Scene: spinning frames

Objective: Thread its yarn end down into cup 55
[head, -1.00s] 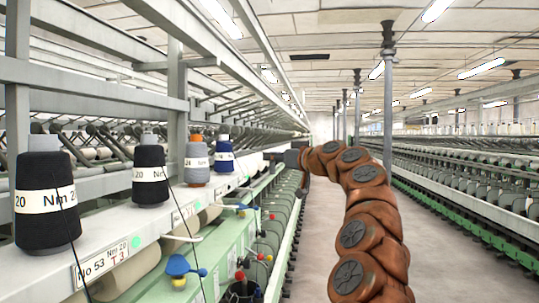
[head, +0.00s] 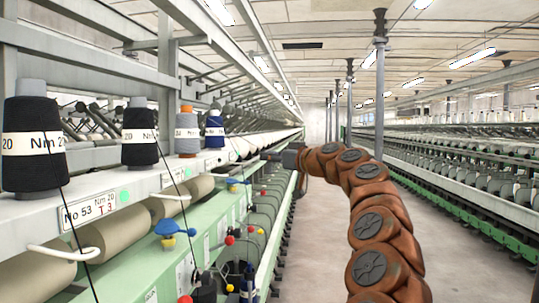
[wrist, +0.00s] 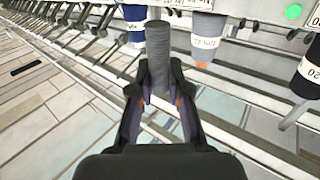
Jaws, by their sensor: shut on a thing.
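My gripper (wrist: 160,85) is shut on a grey ribbed cylinder (wrist: 158,45), perhaps a yarn package, which stands out beyond the fingertips. In the head view my gripper (head: 272,156) is small, at the end of my brown arm beside the machine, and its hold is too small to make out. I see no yarn end coming from the held piece. Cup 55 cannot be told apart; no 55 label is readable. A plate reading No 53 (head: 95,208) is on the white rail at left. Dark cup-like cylinders (head: 236,276) show at the lower centre.
Two black cones (head: 33,145) (head: 138,136), a grey cone with an orange tip (head: 187,134) and a blue cone (head: 214,130) stand on the rail. Dark yarns hang from the black cones. Blue and red knobs (head: 172,228) stick out below. The aisle floor (head: 318,240) is clear.

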